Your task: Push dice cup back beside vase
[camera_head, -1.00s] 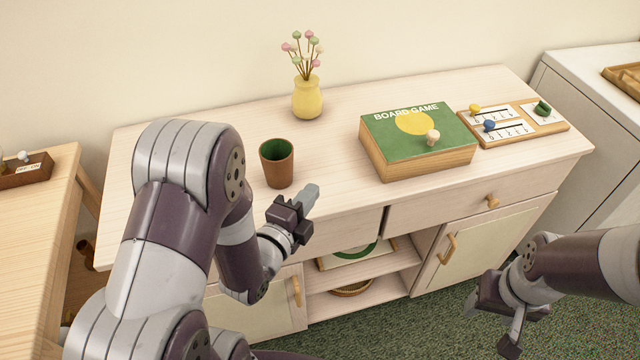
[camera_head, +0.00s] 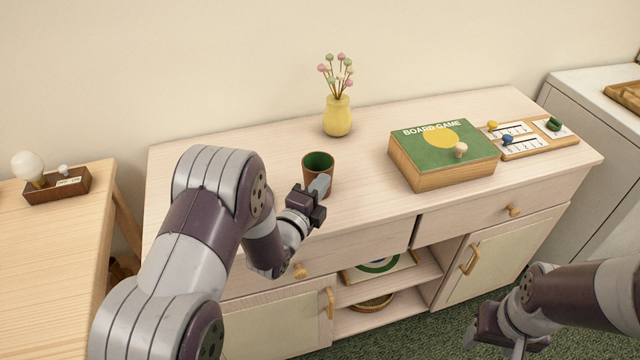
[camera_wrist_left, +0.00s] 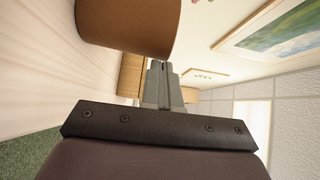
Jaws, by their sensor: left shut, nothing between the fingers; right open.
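The brown dice cup (camera_head: 314,174) with a green inside stands upright on the cabinet top, in front of and a little left of the yellow vase (camera_head: 337,117). A clear gap separates cup and vase. My left gripper (camera_head: 321,184) is shut and empty, its fingertips at the cup's near right side, hiding part of it. In the left wrist view the dice cup (camera_wrist_left: 130,25) fills the top, right beside the shut left fingertips (camera_wrist_left: 163,75); I cannot tell whether they touch. My right gripper (camera_head: 495,335) is open and empty, low in front of the cabinet.
A green board game box (camera_head: 440,165) with a pawn on top lies right of the cup, a wooden score board (camera_head: 525,150) beyond it. A side table (camera_head: 60,230) stands at left. The cabinet top (camera_head: 230,150) left of the vase is clear.

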